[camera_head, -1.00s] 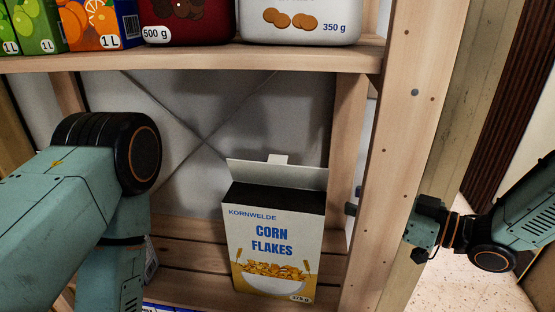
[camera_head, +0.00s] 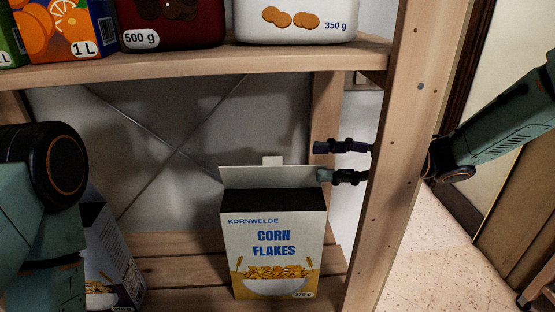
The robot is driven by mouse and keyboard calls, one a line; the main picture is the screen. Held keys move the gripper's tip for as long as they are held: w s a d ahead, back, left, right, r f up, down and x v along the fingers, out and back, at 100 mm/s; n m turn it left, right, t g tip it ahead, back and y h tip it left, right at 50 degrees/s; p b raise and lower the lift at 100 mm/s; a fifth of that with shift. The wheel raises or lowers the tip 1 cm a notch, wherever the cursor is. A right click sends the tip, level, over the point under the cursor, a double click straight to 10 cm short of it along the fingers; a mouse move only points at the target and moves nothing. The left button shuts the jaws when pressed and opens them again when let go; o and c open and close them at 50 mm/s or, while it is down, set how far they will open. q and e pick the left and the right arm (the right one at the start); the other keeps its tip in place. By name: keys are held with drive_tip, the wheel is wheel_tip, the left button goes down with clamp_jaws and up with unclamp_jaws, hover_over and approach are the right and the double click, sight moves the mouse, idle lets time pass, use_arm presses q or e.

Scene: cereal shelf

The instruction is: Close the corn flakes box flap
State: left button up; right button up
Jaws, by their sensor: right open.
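The corn flakes box (camera_head: 272,245) stands upright on the lower shelf, with its printed front facing me. Its top is open and dark inside. The flap (camera_head: 250,177) with a small tab stands up along the back edge. My right gripper (camera_head: 322,161) reaches in from the right, past the shelf post. Its two dark fingers are apart, with nothing between them. The lower finger overlaps the flap's right end in the picture; I cannot tell whether they touch. My left arm is at the lower left, and its gripper does not show.
The wooden shelf post (camera_head: 405,150) stands right of the box and hides part of my right arm. The upper shelf board (camera_head: 200,62) with several packages is above. Another box (camera_head: 108,262) stands at the lower left, partly behind my left arm. Bare slats (camera_head: 180,270) lie between the boxes.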

sight(281, 161)
drive_tip(key=a, duration=0.5)
drive_tip(key=shift+w+a+b, duration=0.1)
drive_tip(key=shift+a+b, duration=0.2)
drive_tip(key=shift+b, duration=0.1)
drive_tip(key=shift+w+a, duration=0.15)
drive_tip(key=shift+a, duration=0.65)
drive_tip(key=shift+a+r, duration=0.1)
drive_tip(key=shift+a, duration=0.7)
drive_tip(key=shift+d, duration=0.35)
drive_tip(key=shift+c, duration=0.8)
drive_tip(key=shift+a, duration=0.25)
drive_tip(key=c, duration=0.4)
use_arm(q)
drive_tip(key=shift+a+f, duration=0.1)
drive_tip(key=shift+f, duration=0.7)
use_arm(e)
drive_tip(key=shift+d, duration=0.2)
clamp_jaws()
